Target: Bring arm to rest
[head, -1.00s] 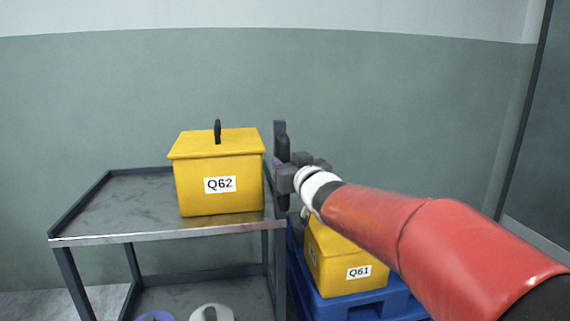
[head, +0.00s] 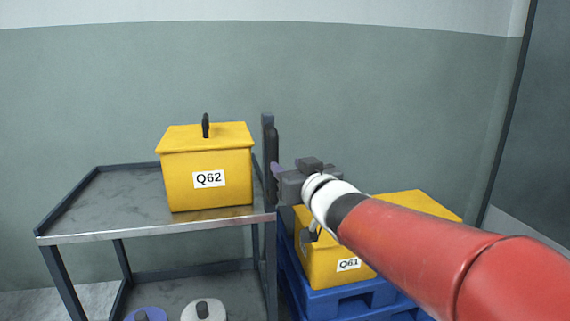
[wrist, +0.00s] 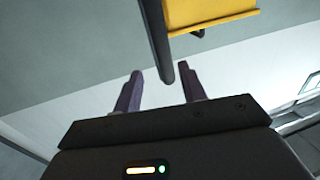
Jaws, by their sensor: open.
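My arm reaches in from the lower right of the head view. My gripper (head: 276,170) is beside the trolley's dark upright post (head: 269,150), right of the yellow box marked Q62. In the wrist view my gripper (wrist: 158,90) has its two purple fingers apart, with nothing between their tips that I can see as held. A dark post (wrist: 156,45) shows beyond and between the fingers there; whether it touches them I cannot tell.
The yellow Q62 box (head: 205,178) stands on the grey trolley (head: 105,215). A yellow Q61 box (head: 318,262) sits on a blue pallet (head: 355,303), partly behind my arm. Purple (head: 146,314) and white (head: 204,311) round items lie on the lower shelf. The wall area above is clear.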

